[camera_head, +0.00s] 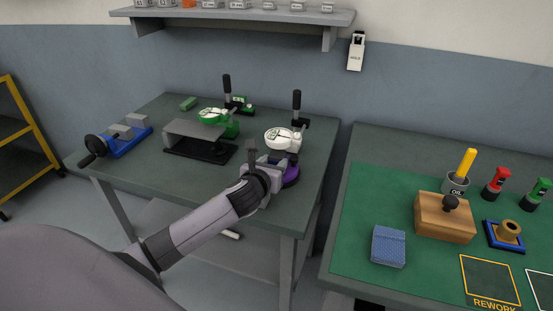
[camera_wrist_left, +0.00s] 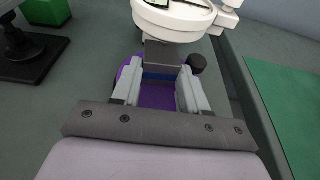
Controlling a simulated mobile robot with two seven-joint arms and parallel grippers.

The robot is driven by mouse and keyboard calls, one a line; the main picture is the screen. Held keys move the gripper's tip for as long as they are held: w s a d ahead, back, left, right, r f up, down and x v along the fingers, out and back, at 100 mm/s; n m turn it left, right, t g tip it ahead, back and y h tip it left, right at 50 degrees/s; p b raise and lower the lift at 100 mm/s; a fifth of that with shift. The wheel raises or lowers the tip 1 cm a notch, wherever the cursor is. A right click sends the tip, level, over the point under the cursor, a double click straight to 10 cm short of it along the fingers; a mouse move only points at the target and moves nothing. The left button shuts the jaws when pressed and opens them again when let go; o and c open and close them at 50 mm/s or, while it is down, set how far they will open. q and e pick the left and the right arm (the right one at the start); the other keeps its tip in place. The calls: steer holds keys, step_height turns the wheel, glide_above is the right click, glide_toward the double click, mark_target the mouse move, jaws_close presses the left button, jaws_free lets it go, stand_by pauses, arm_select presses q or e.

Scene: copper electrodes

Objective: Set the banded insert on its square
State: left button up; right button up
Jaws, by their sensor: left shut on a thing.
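My left gripper (camera_head: 270,166) reaches over the left bench to the gauge stand with the purple base (camera_head: 291,176). In the left wrist view, its fingers (camera_wrist_left: 160,82) are shut on a grey block with a blue band, the banded insert (camera_wrist_left: 161,73). The insert sits below the white dial (camera_wrist_left: 172,20), over the purple base (camera_wrist_left: 157,97); whether it touches either, I cannot tell. In the head view my gripper hides the insert. A yellow-outlined REWORK square (camera_head: 489,281) lies empty on the green mat, and part of a white-outlined square (camera_head: 543,290) shows beside it.
A green gauge stand (camera_head: 230,129), grey bridge (camera_head: 196,136) and blue vise (camera_head: 126,141) stand on the left bench. The green mat (camera_head: 350,215) holds a blue block (camera_head: 388,246), wooden block (camera_head: 444,219), oil pot (camera_head: 455,184) and blue-edged holder (camera_head: 505,236). A gap separates the benches.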

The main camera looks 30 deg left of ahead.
arm_select(q)
steer(key=shift+r+p, duration=0.15)
steer(key=shift+p, duration=0.3)
stand_by(0.6)
steer(key=shift+s+d, duration=0.35)
steer(key=shift+s, duration=1.1)
steer(key=shift+s+d, duration=0.35)
steer(key=shift+s, duration=1.1)
steer(key=shift+s+d, duration=0.35)
steer(key=shift+s, duration=1.1)
steer(key=shift+d, duration=0.1)
